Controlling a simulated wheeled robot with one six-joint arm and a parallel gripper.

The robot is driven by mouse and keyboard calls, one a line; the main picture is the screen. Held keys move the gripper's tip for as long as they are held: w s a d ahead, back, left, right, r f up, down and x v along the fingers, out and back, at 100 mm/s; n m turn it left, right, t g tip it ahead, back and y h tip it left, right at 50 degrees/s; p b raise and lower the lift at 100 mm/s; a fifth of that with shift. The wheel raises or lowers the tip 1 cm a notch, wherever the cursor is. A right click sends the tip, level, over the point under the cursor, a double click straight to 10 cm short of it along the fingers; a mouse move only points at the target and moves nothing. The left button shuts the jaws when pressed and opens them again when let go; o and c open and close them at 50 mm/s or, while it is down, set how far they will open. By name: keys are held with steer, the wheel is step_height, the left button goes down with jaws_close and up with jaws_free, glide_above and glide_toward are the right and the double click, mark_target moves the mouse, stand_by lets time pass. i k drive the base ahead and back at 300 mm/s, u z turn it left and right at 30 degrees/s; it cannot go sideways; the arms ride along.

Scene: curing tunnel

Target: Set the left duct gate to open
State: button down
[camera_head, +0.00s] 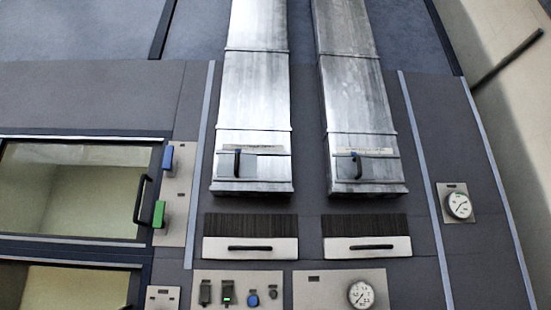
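The left duct (256,95) is a shiny metal channel running down the dark wall panel. Near its lower end is the left duct gate, a small grey plate (246,166) with an upright black handle (237,163) at its left side. A pale label strip (253,148) lies just above the plate; its text is too small to read. The right duct (352,90) stands beside it with a similar gate and black handle (357,166), which has a blue bit at its top. My gripper is not in view.
Below the ducts are two drawer-like fronts with black handles (250,248) (367,247), switches (227,294) and a dial (361,294). At left are a glass door (72,190) and blue (167,158) and green (159,214) parts. Another dial (459,205) is at right.

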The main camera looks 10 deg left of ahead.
mark_target(236, 165)
steer(key=u, duration=0.6)
steer(key=i, duration=0.8)
steer(key=u, duration=0.4)
